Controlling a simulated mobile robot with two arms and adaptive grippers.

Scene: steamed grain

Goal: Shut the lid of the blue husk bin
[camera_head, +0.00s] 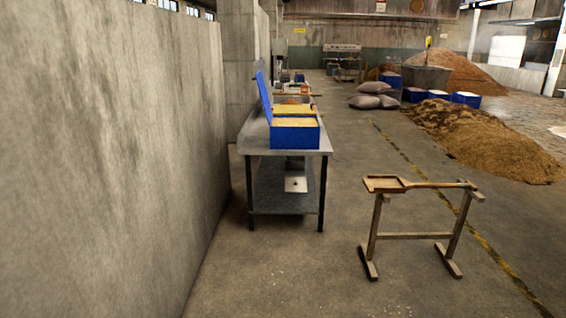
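The blue husk bin (295,138) stands on the near end of a grey metal table in the camera_head view. It looks full of pale yellow grain or husk. Its blue lid (264,98) stands open, raised and leaning to the left along the bin's left side. The bin is some distance ahead of me. Neither of my grippers is in view.
The metal table (256,141) runs along the concrete wall (120,150) at left, with more items behind the bin. A wooden stand (413,236) holding a wooden shovel (400,184) is at front right. Grain piles (490,145) lie right. The floor between is clear.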

